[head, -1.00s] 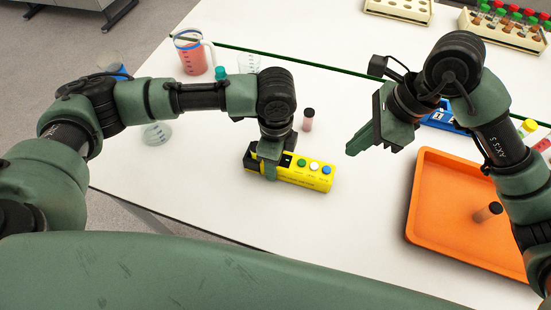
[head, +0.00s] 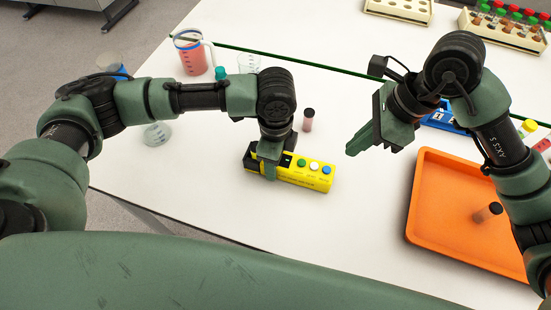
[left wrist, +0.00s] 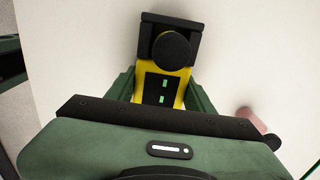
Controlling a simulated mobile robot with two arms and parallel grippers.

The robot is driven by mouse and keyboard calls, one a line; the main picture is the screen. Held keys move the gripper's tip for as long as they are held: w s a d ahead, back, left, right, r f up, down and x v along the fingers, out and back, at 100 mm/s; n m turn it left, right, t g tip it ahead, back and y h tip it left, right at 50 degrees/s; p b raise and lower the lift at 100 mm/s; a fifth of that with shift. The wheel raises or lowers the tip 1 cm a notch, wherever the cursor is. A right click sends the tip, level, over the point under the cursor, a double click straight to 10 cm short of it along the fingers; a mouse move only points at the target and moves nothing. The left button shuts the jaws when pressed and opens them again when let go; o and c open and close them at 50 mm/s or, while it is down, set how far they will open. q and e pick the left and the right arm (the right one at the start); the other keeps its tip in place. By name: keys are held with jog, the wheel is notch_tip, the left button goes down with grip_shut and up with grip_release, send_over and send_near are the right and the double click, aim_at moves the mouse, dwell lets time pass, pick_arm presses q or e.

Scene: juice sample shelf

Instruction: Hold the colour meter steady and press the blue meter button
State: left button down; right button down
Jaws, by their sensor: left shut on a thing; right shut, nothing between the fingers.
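The yellow colour meter (head: 300,177) lies on the white table in the head view. Its top shows a green, a white and a blue button, with the blue meter button (head: 326,170) at the right end. My left gripper (head: 268,168) is shut on the meter near its black left end. In the left wrist view the meter (left wrist: 178,88) sits between the two green fingers, and its black knob shows; the buttons are hidden there. My right gripper (head: 352,150) is shut and empty, above the table to the upper right of the blue button and apart from it.
A small dark-capped vial (head: 308,122) stands just behind the meter. An orange tray (head: 424,190) with a vial lying in it is at the right. A blue rack (head: 440,120) stands behind the tray. A jug of red liquid (head: 193,60) is at the back left. The table in front is clear.

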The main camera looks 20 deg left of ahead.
dwell(0.6)
jog(key=n+t+y, duration=0.4)
jog(key=y, duration=0.1)
send_near(318, 164)
jog(key=shift+r+x, duration=0.25)
jog(key=shift+x, duration=2.15)
jog(key=shift+w+a+f, duration=0.1)
jog(key=shift+w+a, duration=0.05)
jog(key=shift+f, duration=0.4)
dwell(0.4)
jog(key=shift+r, duration=0.55)
